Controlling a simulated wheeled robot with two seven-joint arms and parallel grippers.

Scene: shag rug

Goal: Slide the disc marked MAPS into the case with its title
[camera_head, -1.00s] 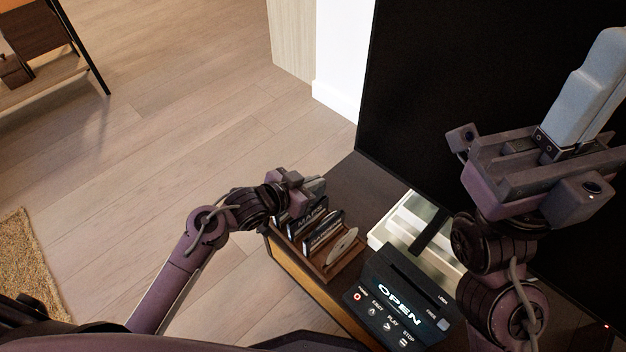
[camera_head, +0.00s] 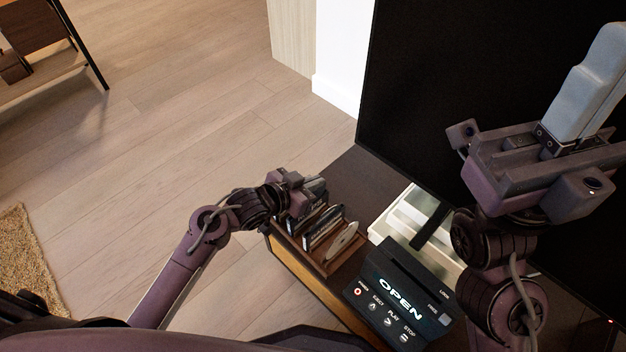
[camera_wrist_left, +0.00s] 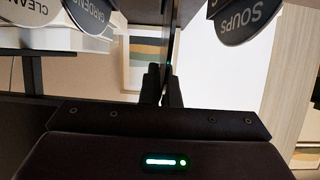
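My left gripper (camera_head: 312,187) is low over the back end of a wooden rack (camera_head: 327,268). In the left wrist view its fingers (camera_wrist_left: 162,86) are close together on a thin dark flat item (camera_wrist_left: 170,35), seen edge-on. I cannot read MAPS on it or tell whether it is disc or case. Round labelled pieces flank it upside down: GARDENS (camera_wrist_left: 90,16) and CLEAN (camera_wrist_left: 45,12) on the left, SOUPS (camera_wrist_left: 250,20) on the right. A pale disc (camera_head: 344,238) stands at the rack's near end. My right gripper (camera_head: 580,105) is raised at right, fingers together, apparently empty.
A black player (camera_head: 400,300) with a lit OPEN display stands right of the rack. A white stand base (camera_head: 398,215) lies behind it. A large dark screen (camera_head: 420,90) rises behind the cabinet. Wooden floor is open to the left.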

